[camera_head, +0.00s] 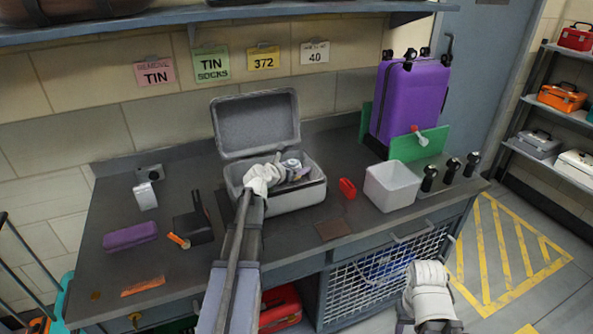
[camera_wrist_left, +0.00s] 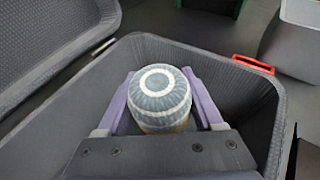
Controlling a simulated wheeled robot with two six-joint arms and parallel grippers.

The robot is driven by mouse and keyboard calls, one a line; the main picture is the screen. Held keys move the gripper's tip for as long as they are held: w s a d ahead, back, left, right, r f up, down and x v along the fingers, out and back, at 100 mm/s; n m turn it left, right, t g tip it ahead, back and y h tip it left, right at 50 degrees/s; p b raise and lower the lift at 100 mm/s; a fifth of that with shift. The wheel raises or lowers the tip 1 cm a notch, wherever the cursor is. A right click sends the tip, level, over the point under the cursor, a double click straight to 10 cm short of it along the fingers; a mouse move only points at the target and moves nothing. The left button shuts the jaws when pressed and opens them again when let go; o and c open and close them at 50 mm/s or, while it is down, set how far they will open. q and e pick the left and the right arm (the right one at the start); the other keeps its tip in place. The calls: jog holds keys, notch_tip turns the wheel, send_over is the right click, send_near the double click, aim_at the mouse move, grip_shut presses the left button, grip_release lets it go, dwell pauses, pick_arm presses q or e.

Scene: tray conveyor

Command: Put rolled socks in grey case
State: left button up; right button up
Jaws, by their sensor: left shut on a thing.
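The grey case (camera_head: 318,192) stands open on the bench, its lid (camera_head: 256,122) tilted back towards the wall. My left gripper (camera_head: 284,172) reaches into the case from the front. In the left wrist view its lilac fingers (camera_wrist_left: 162,105) are shut on the rolled socks (camera_wrist_left: 160,92), a grey-and-white striped roll with a white ring on its end. The socks (camera_head: 291,164) are between the case walls, around rim height; whether they touch the floor of the case is hidden. The case rim (camera_wrist_left: 225,62) surrounds the gripper in the wrist view.
Right of the case are a red item (camera_head: 347,188), a white bin (camera_head: 391,187), several black-topped bottles and a purple suitcase (camera_head: 409,100) behind green panels. Left are a dark holder (camera_head: 193,226), a purple case (camera_head: 130,236) and a white box (camera_head: 145,195). A shelf edge (camera_head: 200,15) overhangs the back.

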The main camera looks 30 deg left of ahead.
pick_arm(q)
jog(key=shift+f, duration=0.1)
jog(key=shift+f+b, duration=0.5)
jog(key=shift+b, duration=0.1)
jog(key=o, duration=1.1)
jog(key=shift+r, duration=0.25)
jog(key=shift+s+r+p, duration=0.5)
jog(key=shift+r+p, duration=0.25)
jog(key=shift+p, duration=0.25)
jog(key=d+p+v, duration=0.1)
jog(key=p+v, duration=0.3)
jog(key=v, duration=0.6)
jog(key=shift+s+a, duration=0.45)
jog(key=shift+a, duration=0.05)
